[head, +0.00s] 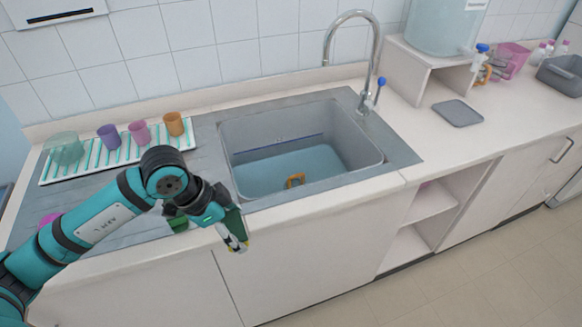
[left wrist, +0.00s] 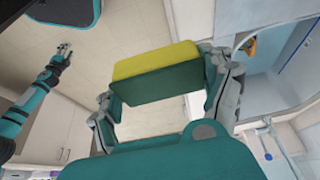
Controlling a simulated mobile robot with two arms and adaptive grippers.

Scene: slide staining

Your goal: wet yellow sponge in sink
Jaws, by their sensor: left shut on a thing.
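My left gripper (head: 236,240) is in front of the sink's near left corner, outside the basin and by the counter's front edge. In the left wrist view the left gripper (left wrist: 160,82) is shut on a yellow sponge (left wrist: 156,63) with a dark green layer, one finger at each end. In the head view the sponge is mostly hidden by the fingers. The grey sink (head: 400,155) holds bluish water (head: 275,170) and an orange, ring-like item (head: 295,180). My right gripper (left wrist: 64,50) shows small in the left wrist view, too small to tell its jaws.
A tall faucet (head: 375,45) with a blue knob stands behind the sink. A striped rack (head: 60,175) with several cups is at left. A grey mat (head: 457,113) lies on the right counter.

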